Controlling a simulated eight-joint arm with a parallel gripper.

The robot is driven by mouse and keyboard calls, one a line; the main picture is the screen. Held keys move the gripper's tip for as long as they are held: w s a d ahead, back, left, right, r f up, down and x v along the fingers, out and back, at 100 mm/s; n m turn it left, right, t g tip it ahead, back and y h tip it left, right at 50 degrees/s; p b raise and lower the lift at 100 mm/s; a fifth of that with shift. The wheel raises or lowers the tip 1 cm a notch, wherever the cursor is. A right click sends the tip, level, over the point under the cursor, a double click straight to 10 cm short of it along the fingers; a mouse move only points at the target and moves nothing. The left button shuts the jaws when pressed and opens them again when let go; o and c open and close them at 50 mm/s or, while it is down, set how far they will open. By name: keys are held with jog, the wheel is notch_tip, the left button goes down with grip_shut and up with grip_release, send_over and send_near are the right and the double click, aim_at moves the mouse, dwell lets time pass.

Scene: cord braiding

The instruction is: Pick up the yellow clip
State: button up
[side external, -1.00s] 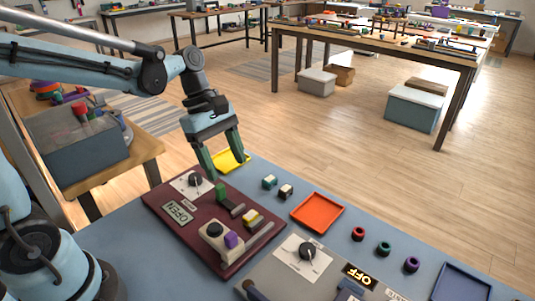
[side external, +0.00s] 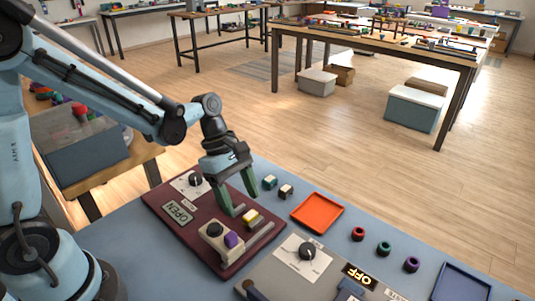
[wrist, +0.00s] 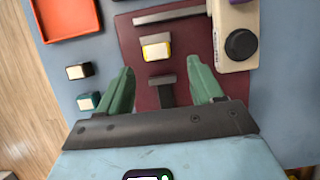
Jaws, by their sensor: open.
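The yellow clip (side external: 250,216), with a pale top, sits on the maroon board (side external: 160,200). In the wrist view the yellow clip (wrist: 156,49) lies just beyond my fingertips, roughly in line with the gap between them. My gripper (side external: 240,204) is open and empty, pointing down over the board close beside the clip. In the wrist view its two green fingers (wrist: 160,65) stand apart with a grey T-shaped piece (wrist: 161,92) between them. The green clip on the board is hidden behind my gripper.
A cream block (side external: 215,240) with a black knob and purple clip (side external: 233,240) stands close by. Two small blocks (side external: 269,182) (side external: 286,190) and an orange tray (side external: 317,212) lie right of the board. A grey panel (side external: 290,275) stands in front.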

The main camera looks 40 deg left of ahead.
aim_at(247, 215)
jog(key=shift+x, duration=1.7)
jog(key=shift+w, duration=0.1)
jog(key=shift+a, duration=0.1)
jog(key=c, duration=1.2)
jog(key=shift+r, duration=0.15)
